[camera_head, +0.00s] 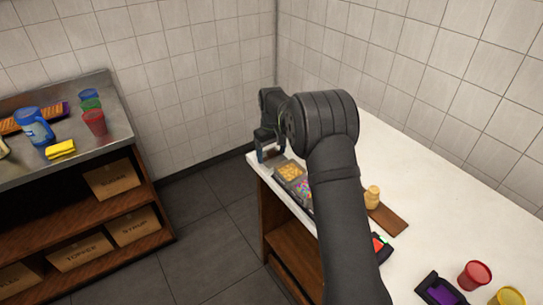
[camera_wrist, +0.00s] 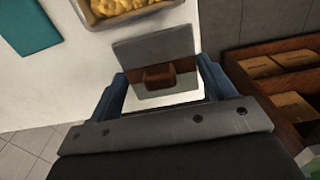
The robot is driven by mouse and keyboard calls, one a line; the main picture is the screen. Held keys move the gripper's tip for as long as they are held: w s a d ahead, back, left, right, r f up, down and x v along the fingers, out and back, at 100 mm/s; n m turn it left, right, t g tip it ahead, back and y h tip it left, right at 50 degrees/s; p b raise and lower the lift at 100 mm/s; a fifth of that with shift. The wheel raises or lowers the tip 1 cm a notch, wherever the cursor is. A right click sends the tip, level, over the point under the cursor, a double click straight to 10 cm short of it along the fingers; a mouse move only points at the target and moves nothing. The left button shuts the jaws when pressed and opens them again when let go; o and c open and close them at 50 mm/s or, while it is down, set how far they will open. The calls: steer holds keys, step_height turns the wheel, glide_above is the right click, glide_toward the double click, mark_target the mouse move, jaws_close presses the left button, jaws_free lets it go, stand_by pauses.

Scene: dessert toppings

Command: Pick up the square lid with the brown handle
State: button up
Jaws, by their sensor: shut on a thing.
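The square lid (camera_wrist: 155,47) shows in the wrist view as a grey, partly shiny plate with a brown block handle (camera_wrist: 159,73) in its middle. My gripper (camera_wrist: 162,72) has its two blue fingers on either side of the lid and is shut on it. In the head view my gripper (camera_head: 268,145) is at the far left corner of the white counter, and the lid is mostly hidden there. I cannot tell whether the lid is clear of the counter.
A metal tray of yellow pieces (camera_head: 290,171) is beside my gripper, with colourful toppings (camera_head: 304,187) nearer. A jar (camera_head: 372,197) stands on a brown board (camera_head: 391,219). A teal item (camera_wrist: 28,25) lies at upper left in the wrist view. Cups (camera_head: 474,275) stand at the near right.

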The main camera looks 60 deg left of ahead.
steer(key=r, duration=0.3)
steer(key=shift+w+d, duration=0.25)
steer(key=w+d+r, duration=0.6)
steer(key=d+r, duration=0.1)
steer(key=d, duration=0.4)
steer(key=s+d, duration=0.3)
steer(key=d, duration=1)
steer(key=s+d, duration=0.3)
steer(key=d, duration=1)
steer(key=shift+a+f, duration=0.15)
steer(key=shift+f, duration=1.5)
steer(key=shift+a+f, duration=0.1)
steer(key=shift+f, duration=1.5)
steer(key=shift+f, duration=0.5)
steer(key=o, duration=1)
steer(key=shift+o, duration=0.2)
